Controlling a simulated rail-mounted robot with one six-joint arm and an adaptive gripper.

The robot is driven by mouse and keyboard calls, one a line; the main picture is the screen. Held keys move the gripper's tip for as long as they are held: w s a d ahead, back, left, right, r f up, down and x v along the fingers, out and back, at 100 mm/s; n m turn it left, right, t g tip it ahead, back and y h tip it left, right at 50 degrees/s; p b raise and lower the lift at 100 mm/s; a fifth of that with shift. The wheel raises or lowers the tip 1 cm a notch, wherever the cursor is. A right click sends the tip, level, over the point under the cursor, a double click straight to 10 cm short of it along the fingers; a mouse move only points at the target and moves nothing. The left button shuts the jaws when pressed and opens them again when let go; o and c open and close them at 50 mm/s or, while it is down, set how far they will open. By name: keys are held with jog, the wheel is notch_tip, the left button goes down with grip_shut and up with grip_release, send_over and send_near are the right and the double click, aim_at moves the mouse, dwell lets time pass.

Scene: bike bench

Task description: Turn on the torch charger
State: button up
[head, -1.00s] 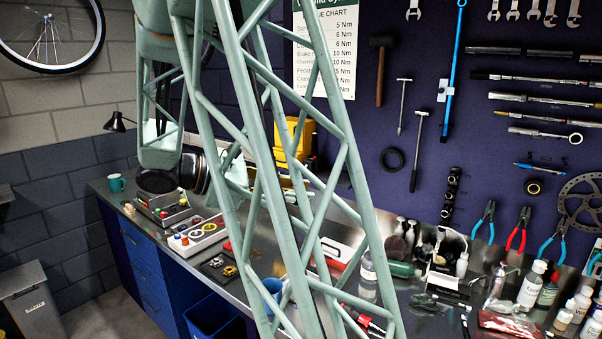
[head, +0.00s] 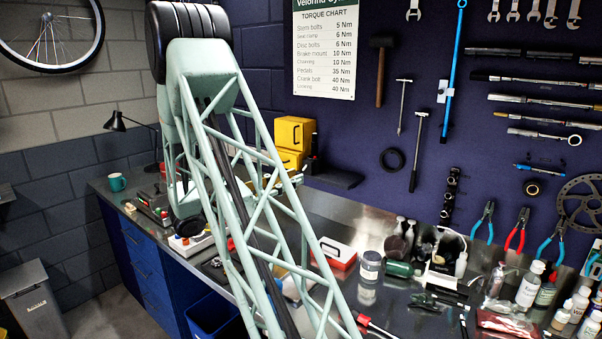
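I cannot clearly pick out the torch charger. Candidates on the left part of the bench are a grey unit with coloured parts (head: 150,207) and a pale panel (head: 190,243), which is mostly covered by my arm. My arm rises across the middle of the head view, bends at the top, and its far section comes down over the left part of the bench. A dark round part of my arm is in front of the pale panel. My gripper itself cannot be made out; its fingers are hidden or out of sight.
A teal mug (head: 117,182) and a black desk lamp (head: 118,122) are at the bench's left end. Yellow bins (head: 293,133) stand by the back wall. A red and white box (head: 335,253), bottles (head: 528,285) and hand tools occupy the middle and right.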

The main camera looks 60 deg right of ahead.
aim_at(305, 168)
jog(key=w+d+f+n+t+h+p, duration=0.1)
jog(key=w+d+f+n+t+h, duration=0.3)
jog(key=w+d+f+n, duration=0.3)
jog(key=shift+w+f+t, duration=0.8)
jog(key=shift+w+f, duration=1.2)
jog(key=shift+f, duration=0.35)
jog(key=shift+d, duration=0.2)
jog(key=shift+r+x, duration=0.15)
jog(key=shift+x, duration=3.25)
jog(key=shift+r+x, duration=0.15)
jog(key=shift+x, duration=3.3)
jog(key=shift+a, duration=0.15)
jog(key=shift+c, duration=0.5)
grip_shut()
